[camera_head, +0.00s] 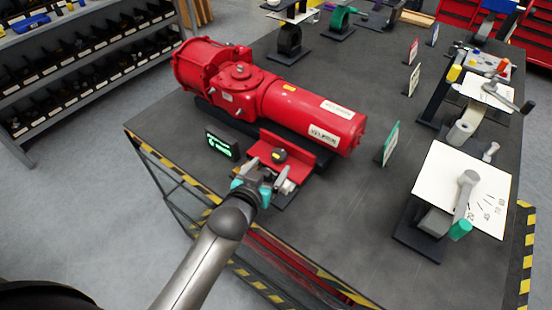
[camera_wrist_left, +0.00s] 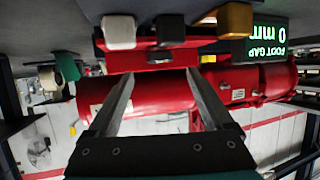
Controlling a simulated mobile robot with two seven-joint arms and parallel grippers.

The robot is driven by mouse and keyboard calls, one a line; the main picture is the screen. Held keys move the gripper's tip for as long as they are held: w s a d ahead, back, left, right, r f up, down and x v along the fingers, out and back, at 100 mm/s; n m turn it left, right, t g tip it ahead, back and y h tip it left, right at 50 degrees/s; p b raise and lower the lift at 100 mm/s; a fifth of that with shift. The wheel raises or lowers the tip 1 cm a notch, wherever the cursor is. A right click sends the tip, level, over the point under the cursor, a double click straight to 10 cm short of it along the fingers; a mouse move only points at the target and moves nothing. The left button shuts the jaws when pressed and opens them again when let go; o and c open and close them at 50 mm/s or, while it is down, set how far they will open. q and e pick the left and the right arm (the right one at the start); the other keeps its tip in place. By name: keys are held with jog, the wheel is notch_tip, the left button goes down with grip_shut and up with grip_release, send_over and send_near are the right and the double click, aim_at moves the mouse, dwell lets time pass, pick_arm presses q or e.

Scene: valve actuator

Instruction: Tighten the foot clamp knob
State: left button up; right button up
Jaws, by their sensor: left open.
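A dark round knob (camera_head: 279,155) sits on a red clamp bracket (camera_head: 312,160) at the front of the red valve actuator (camera_head: 290,100). I take it to be the foot clamp knob. My left gripper (camera_head: 268,174) is open just in front of the bracket, its two grey fingers apart with nothing seen held. In the left wrist view, which is upside down, the open fingers (camera_wrist_left: 160,75) point toward the red bracket (camera_wrist_left: 150,58). My right gripper is not in view.
A small display (camera_head: 222,146) stands left of the bracket; in the left wrist view the display (camera_wrist_left: 265,48) reads "FOOT GAP 0 mm". A white panel with a grey lever (camera_head: 465,190) stands at the right.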

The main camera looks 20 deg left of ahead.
aim_at(278, 156)
pick_arm(q)
jog(key=shift+b+x, duration=0.45)
jog(key=shift+x, duration=2.45)
grip_shut()
